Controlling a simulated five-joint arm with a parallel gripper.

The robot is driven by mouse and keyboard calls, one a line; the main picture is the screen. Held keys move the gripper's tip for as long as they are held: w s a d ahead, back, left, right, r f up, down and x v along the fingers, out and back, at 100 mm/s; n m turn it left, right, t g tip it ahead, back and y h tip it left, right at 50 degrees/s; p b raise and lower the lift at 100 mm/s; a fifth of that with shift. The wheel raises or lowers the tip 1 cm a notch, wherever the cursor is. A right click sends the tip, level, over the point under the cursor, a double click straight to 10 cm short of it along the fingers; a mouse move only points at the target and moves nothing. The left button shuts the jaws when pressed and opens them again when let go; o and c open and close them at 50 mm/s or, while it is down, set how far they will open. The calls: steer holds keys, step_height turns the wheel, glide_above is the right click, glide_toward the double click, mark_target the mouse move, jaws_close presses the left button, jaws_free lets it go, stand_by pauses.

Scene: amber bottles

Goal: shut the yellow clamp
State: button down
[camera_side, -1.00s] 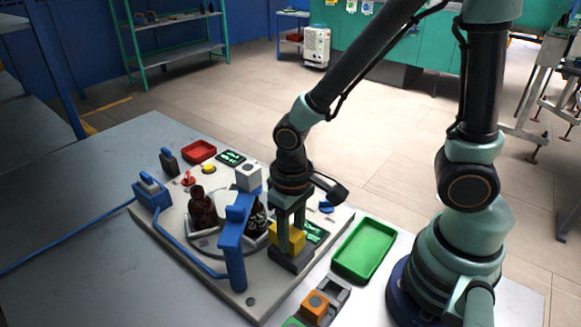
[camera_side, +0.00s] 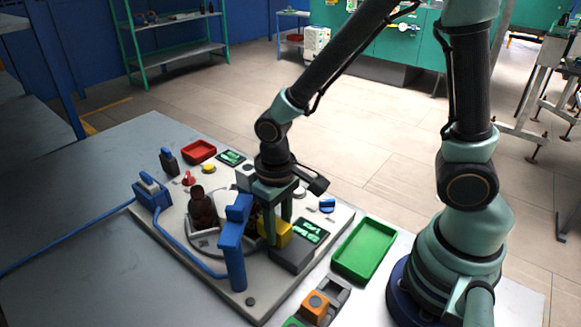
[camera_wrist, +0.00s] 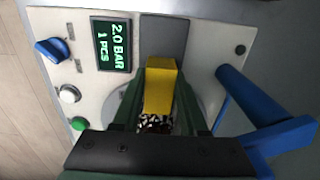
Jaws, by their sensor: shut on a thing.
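The yellow clamp (camera_side: 278,233) is a yellow block at the end of a dark grey base (camera_side: 293,256), on the turntable side. My gripper (camera_side: 273,222) is shut on it, with one finger on each side. In the wrist view the clamp (camera_wrist: 160,85) lies between the two green fingers of my gripper (camera_wrist: 157,103), and the grey base (camera_wrist: 165,37) shows behind it. A black-and-white patterned surface (camera_wrist: 155,124) shows just past the clamp's near end. A dark amber bottle (camera_side: 201,210) stands on the turntable; the spot beside the clamp is largely hidden by the blue post and my gripper.
A blue post with an arm (camera_side: 234,250) stands close to my gripper's left. A lit screen (camera_wrist: 112,45) reads "2.0 BAR 1 PCS". A blue knob (camera_wrist: 52,49) sits beside it. A green tray (camera_side: 364,249) lies to the right, a red tray (camera_side: 199,151) at the back.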

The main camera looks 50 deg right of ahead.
mark_target(277, 224)
steer(key=shift+w+r, duration=0.1)
steer(key=shift+w, duration=0.25)
steer(key=c, duration=0.6)
jaws_free()
steer(key=shift+o, duration=0.8)
steer(key=shift+s, duration=0.1)
step_height(277, 224, up, 12)
steer(key=s+d+r+t, duration=0.1)
steer(key=d+r+t, duration=0.4)
steer(key=d, duration=0.4)
steer(key=shift+s+d+r+t, duration=0.2)
steer(key=shift+d+r+t, duration=0.1)
steer(key=shift+r+t, duration=0.1)
